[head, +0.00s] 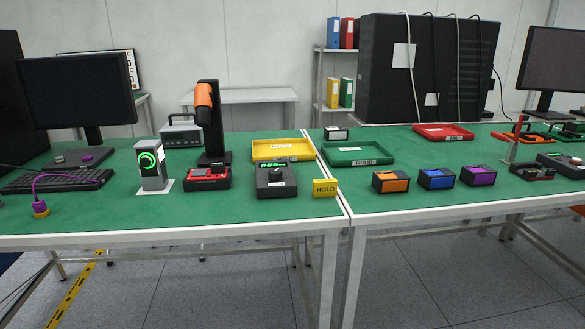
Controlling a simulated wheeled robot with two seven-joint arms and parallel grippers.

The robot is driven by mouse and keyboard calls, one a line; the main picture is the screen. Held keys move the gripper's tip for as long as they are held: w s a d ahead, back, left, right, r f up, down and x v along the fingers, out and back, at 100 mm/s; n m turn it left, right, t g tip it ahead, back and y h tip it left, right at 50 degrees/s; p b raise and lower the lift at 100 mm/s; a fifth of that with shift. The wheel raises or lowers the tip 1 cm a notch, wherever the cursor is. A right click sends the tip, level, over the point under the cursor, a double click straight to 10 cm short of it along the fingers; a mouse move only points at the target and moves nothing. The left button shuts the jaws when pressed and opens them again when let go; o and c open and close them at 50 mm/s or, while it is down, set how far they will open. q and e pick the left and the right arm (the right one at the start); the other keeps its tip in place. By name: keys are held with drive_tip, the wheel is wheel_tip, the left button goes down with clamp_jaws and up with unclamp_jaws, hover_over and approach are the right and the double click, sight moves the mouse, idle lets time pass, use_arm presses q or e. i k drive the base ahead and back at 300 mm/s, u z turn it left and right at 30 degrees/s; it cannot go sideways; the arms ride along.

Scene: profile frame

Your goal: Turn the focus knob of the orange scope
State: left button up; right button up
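The orange scope (203,96) is mounted high on a black upright stand (213,135) on the left green-topped bench. Its focus knob is too small or hidden for me to make out. A red device (207,180) sits right in front of the foot of the stand. Neither of my grippers shows in the head view, so I cannot tell whether they are open or shut.
A grey unit with a green lit ring (152,166) stands left of the scope. The bench's front strip is mostly clear.

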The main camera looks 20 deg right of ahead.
sight(275, 174)
drive_tip(key=z, duration=0.7)
drive_tip(key=i, duration=0.55)
drive_tip(key=z, duration=0.05)
